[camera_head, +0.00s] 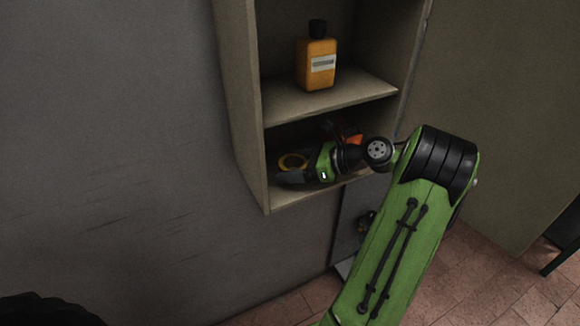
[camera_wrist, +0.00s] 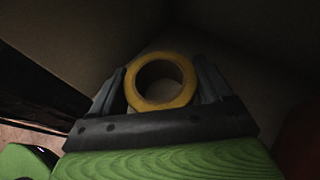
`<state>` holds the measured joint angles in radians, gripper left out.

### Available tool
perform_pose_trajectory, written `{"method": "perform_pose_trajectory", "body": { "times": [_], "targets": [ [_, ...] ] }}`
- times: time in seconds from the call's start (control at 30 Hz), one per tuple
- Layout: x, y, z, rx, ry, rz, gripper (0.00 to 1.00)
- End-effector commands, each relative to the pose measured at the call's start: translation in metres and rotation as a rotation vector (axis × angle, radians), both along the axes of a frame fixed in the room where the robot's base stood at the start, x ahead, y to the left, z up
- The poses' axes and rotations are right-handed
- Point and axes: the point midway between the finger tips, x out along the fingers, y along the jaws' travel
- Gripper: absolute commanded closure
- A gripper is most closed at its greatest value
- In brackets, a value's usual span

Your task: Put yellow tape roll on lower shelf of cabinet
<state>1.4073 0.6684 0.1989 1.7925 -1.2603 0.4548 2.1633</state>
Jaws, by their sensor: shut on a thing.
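The yellow tape roll (camera_wrist: 161,102) is between the two fingers of my gripper (camera_wrist: 163,90) in the wrist view, with the fingers shut on its sides. In the head view the tape roll (camera_head: 292,162) is inside the lower compartment of the cabinet (camera_head: 245,105), near its left wall. My gripper (camera_head: 291,174) reaches into that compartment from the right. The lower shelf (camera_head: 290,198) shows at its front edge below the gripper. I cannot tell whether the roll touches the shelf.
An orange bottle with a black cap (camera_head: 316,62) stands on the upper shelf (camera_head: 335,95). An orange-red object (camera_head: 352,138) sits in the lower compartment behind my wrist, partly hidden. The cabinet's left wall is close to the gripper.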

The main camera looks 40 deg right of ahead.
Motion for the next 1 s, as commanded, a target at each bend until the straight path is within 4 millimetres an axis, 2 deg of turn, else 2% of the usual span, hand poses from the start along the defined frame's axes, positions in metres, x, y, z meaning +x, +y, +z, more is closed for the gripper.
{"method": "perform_pose_trajectory", "body": {
  "times": [0.03, 0.1, 0.2, 0.5, 0.53, 0.6, 0.9, 1.0],
  "targets": [
    [0.011, -0.002, -0.001, -0.003, -0.003, 0.005, 0.52],
    [0.02, -0.005, -0.005, 0.0, -0.001, 0.001, 0.52],
    [0.018, -0.005, -0.017, 0.002, 0.0, -0.001, 0.52],
    [0.017, -0.005, -0.017, 0.001, 0.0, 0.0, 0.52],
    [0.017, -0.005, -0.017, 0.001, 0.0, 0.0, 0.2],
    [0.017, -0.005, -0.017, 0.0, 0.0, -0.001, 0.11],
    [0.017, -0.005, -0.015, -0.002, -0.001, 0.0, 0.11],
    [0.003, -0.013, -0.006, 0.0, 0.0, -0.004, 0.11]
  ]
}}
